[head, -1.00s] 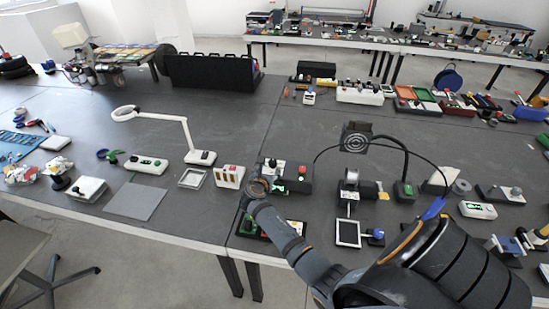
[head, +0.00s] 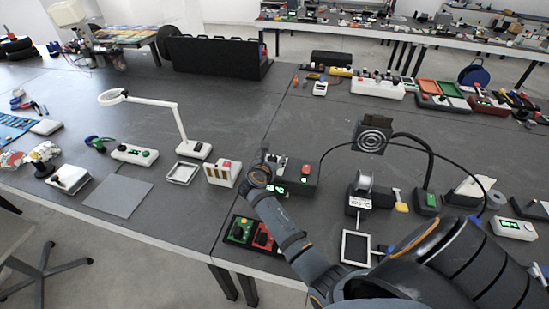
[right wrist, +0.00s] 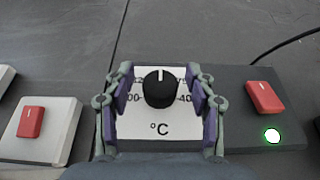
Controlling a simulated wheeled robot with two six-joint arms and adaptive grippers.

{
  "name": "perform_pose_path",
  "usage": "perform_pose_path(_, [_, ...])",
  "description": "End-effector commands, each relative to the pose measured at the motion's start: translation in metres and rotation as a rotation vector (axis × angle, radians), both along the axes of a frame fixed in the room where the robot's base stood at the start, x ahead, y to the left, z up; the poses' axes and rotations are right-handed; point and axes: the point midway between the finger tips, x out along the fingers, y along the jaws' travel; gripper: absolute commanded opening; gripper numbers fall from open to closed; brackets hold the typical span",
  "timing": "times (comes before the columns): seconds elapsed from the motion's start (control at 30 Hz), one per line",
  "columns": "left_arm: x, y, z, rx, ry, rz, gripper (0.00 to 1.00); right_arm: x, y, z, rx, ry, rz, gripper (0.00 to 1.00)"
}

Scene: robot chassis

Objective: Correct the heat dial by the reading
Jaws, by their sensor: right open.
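The heat dial (right wrist: 160,90) is a round black knob with a white mark pointing to the top of the picture. It sits on a white plate (right wrist: 158,128) marked °C, with "40" at its right and a partly hidden number at its left. My right gripper (right wrist: 160,73) is open, its fingers on either side of the dial; whether they touch it I cannot tell. In the head view my right gripper (head: 264,165) is over the left end of the dark heater box (head: 303,190). No temperature reading is legible. My left gripper is out of view.
A red switch (right wrist: 265,97) and lit green lamp (right wrist: 272,136) sit right of the dial. A pale box with a red switch (right wrist: 30,122) is at left. A magnifier lamp (head: 196,150) stands behind left. A black cable arcs over at right. The back middle tabletop is clear.

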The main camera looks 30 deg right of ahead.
Motion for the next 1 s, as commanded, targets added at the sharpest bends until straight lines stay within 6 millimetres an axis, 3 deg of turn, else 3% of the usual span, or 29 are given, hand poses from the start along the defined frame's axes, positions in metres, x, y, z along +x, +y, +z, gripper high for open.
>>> perform_pose_path(0.13, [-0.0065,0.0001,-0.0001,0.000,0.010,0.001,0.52,0.0001,0.0001,0.0005,0.000,0.000,0.000,0.55])
perform_pose_path(0.53, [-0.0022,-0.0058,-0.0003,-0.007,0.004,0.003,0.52,0.0000,0.0000,0.0003,0.000,0.000,0.000,0.00])
perform_pose_path(1.0, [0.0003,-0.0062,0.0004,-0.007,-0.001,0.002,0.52,0.0007,0.0008,0.0004,0.001,0.002,-0.144,0.00])
